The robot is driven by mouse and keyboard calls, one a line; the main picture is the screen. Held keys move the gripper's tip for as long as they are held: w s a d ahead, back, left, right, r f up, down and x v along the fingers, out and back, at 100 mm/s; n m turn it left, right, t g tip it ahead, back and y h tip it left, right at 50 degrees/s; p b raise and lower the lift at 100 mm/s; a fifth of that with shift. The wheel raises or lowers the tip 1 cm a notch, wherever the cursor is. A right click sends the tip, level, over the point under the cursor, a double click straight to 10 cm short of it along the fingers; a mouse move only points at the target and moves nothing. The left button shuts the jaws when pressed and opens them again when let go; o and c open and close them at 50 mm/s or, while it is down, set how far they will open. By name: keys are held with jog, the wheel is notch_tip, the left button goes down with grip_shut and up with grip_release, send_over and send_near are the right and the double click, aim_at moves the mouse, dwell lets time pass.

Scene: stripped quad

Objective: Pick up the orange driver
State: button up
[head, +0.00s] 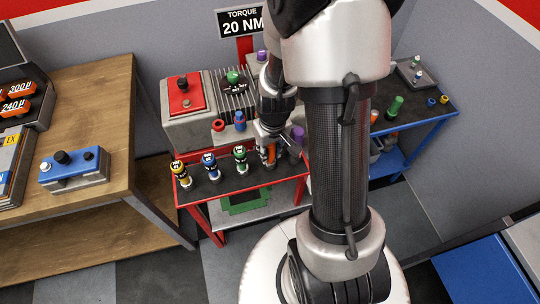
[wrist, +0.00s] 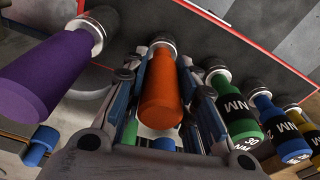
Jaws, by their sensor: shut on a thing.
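The orange driver (wrist: 161,92) stands between the two fingers of my gripper (wrist: 162,72) in the wrist view, with its silver collar toward the dark tabletop. My gripper is shut on it.
A purple driver (wrist: 52,72) is close on the left in the wrist view. Green (wrist: 234,108), blue (wrist: 284,130) and yellow (wrist: 302,118) drivers stand on the right. A grey box with a red panel (head: 184,93) stands behind. My arm hides part of the table.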

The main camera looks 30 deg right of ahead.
grip_shut()
